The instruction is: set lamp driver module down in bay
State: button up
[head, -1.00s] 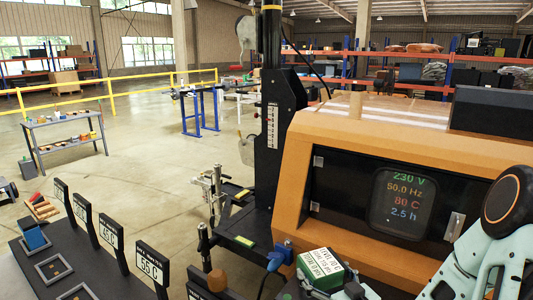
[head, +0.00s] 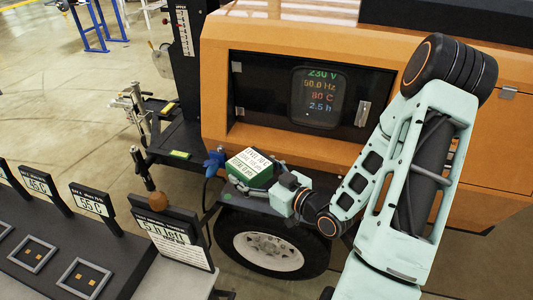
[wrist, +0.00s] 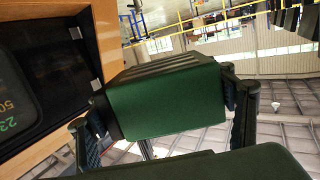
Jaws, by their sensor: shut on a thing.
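My gripper (head: 279,186) is shut on the lamp driver module (head: 249,169), a green block with a white printed label on top. It holds it in front of the orange light tower cabinet. In the wrist view, the module's green side (wrist: 165,102) sits between the two fingers of my gripper (wrist: 168,112). A square-framed bay (head: 66,271) with small orange pads inside lies empty on the dark bench at lower left.
Upright signs stand behind the bays, among them a 55 C sign (head: 89,201) and a "5 h left" sign (head: 168,230). A brown knob (head: 158,202) and a blue plug (head: 214,160) stand between bench and cabinet (head: 290,48). A wheel (head: 268,250) is below the module.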

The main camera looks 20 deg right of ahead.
jog(key=d+f+m+t+h+b, duration=0.1)
jog(key=d+f+m+h+b, duration=0.4)
jog(key=f, duration=0.4)
jog(key=d+f+m+t+h+b, duration=0.1)
jog(key=d+f+m+h+b, duration=0.2)
jog(key=d+f+h+b, duration=0.4)
jog(key=shift+y, duration=0.5)
jog(key=w+d+f+b, duration=0.1)
jog(key=w+f+b, duration=0.2)
jog(key=b, duration=0.3)
jog(key=w+d+f+b, duration=0.2)
jog(key=w+f+b, duration=0.1)
jog(key=w+b, duration=0.2)
jog(key=w+d+f+b, duration=0.1)
jog(key=w+f+b, duration=0.3)
jog(key=b, duration=0.3)
jog(key=shift+w+d, duration=0.2)
jog(key=shift+w, duration=0.1)
jog(key=shift+w+f+b, duration=0.2)
jog(key=shift+f+b, duration=0.25)
jog(key=shift+f, duration=0.55)
jog(key=shift+w+f+b, duration=0.2)
jog(key=shift+f+b, duration=0.25)
jog(key=shift+f, duration=0.55)
jog(key=shift+f, duration=0.2)
jog(key=o, duration=1.9)
jog(key=shift+g, duration=0.3)
